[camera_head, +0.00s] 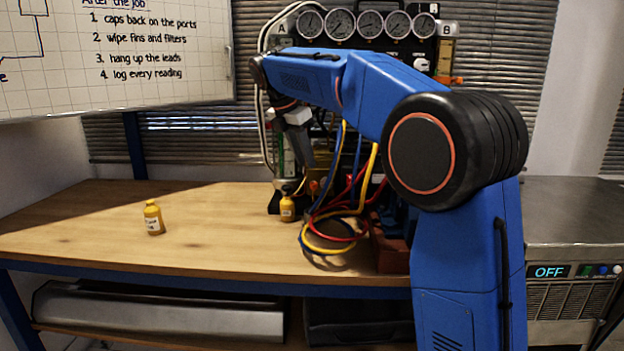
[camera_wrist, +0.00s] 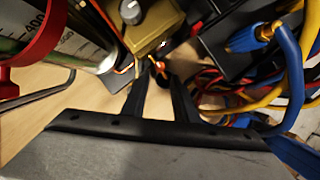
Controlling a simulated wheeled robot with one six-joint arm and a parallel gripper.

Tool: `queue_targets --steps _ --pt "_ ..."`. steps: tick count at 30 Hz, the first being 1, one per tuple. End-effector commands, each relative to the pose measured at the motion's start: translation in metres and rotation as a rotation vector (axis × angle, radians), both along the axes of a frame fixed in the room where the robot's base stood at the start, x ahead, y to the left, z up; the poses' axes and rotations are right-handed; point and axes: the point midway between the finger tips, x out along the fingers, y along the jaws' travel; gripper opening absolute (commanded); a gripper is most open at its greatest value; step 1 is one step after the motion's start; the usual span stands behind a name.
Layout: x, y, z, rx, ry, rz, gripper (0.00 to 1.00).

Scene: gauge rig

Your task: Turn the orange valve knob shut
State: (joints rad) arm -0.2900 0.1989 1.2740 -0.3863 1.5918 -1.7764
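A small orange knob (camera_wrist: 159,66) shows just beyond my fingertips in the wrist view, partly hidden by dark parts.
Red, blue and yellow hoses (camera_head: 340,235) loop right of the gripper. A graduated cylinder (camera_wrist: 75,35) is close at left in the wrist view. The left worktop (camera_head: 90,220) is mostly clear.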

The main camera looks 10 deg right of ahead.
Motion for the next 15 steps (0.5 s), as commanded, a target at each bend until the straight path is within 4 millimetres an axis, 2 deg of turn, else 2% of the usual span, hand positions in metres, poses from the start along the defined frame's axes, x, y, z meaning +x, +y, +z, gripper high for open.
queue_targets --steps 9,15 --pt "0.008 -0.019 -0.05 0.0 0.003 -0.001 0.26" --pt "0.012 -0.025 -0.067 0.0 0.0 -0.001 0.26"
